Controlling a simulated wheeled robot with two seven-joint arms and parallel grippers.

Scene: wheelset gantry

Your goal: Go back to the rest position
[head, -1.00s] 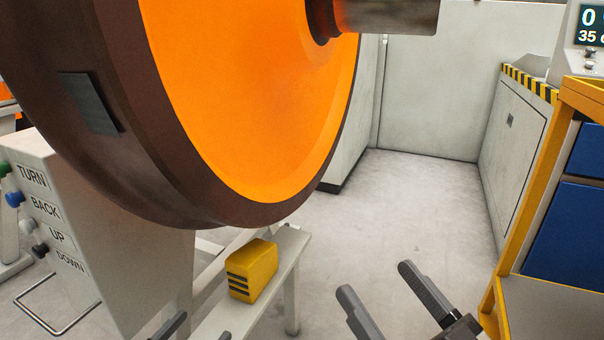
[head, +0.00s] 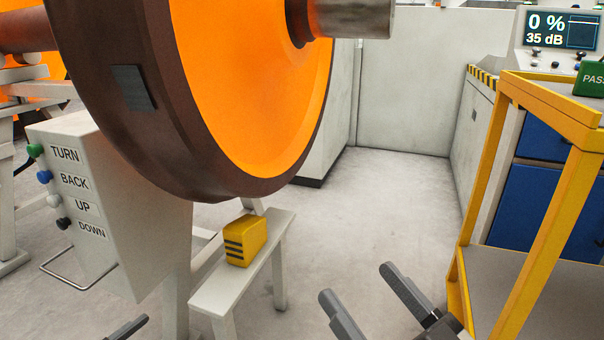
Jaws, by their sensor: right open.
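My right gripper (head: 357,288) shows at the bottom, right of centre. Its two dark fingers are spread apart with only floor between them. My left gripper (head: 128,327) shows only as a dark finger at the bottom left edge; the rest is out of the frame. Both are in front of the large wheel (head: 255,85), which has an orange face and a brown rim with a dark square patch (head: 133,88). Neither gripper touches anything that I can see.
A yellow block (head: 245,241) sits on a narrow pale bench (head: 215,291) below the wheel. A control box (head: 125,190) with TURN, BACK, UP and DOWN buttons stands left. A yellow-framed cart (head: 482,190) stands right, near a display (head: 560,30) reading 0 % and 35 dB. Floor between is clear.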

